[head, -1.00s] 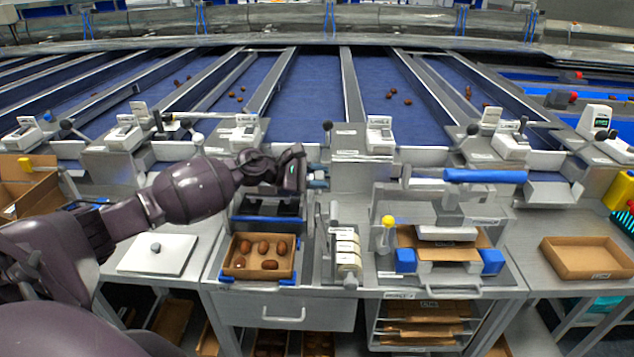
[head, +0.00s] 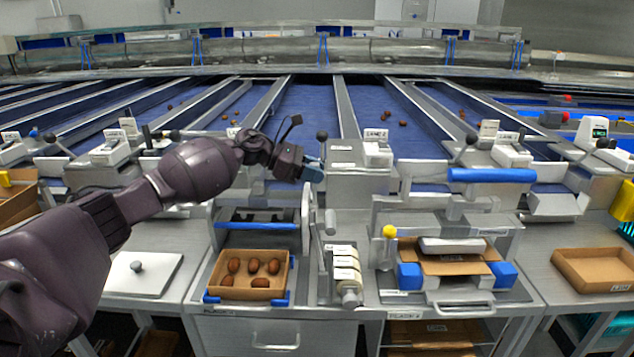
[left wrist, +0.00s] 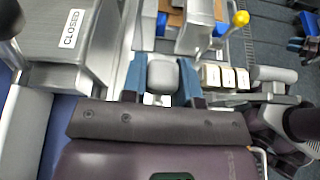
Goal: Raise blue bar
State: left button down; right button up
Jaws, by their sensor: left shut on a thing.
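My left gripper (head: 312,172) reaches in from the left, above and behind the open box of dates (head: 212,272). In the left wrist view its blue fingers (left wrist: 161,78) are shut on a rounded grey handle (left wrist: 162,72). In the head view the hand mostly hides this handle. A slim blue bar (head: 257,226) lies across the station just behind the date box, below and left of my gripper. A thicker blue bar (head: 490,175) tops the press on the right; nothing of mine touches it. My right gripper is not in view.
A post with white rollers (head: 346,262) and a yellow knob (head: 390,231) stand right of the date box. A grey lane unit (head: 357,180) is close to my gripper's right. A white lidded plate (head: 140,278) lies left; an empty carton (head: 598,270) lies far right.

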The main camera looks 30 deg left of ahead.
pick_arm(q)
jog(key=shift+w+a+f+b, duration=0.1)
jog(key=shift+w+f+b, duration=0.15)
jog(key=shift+f, duration=0.2)
jog(key=shift+n, duration=0.3)
jog(key=shift+r, duration=0.1)
jog(key=c, duration=1.1)
grip_release()
jog(key=shift+c, duration=0.2)
jog(key=shift+a+r, duration=0.1)
jog(key=shift+r, duration=0.05)
notch_tip(320, 180, up, 20)
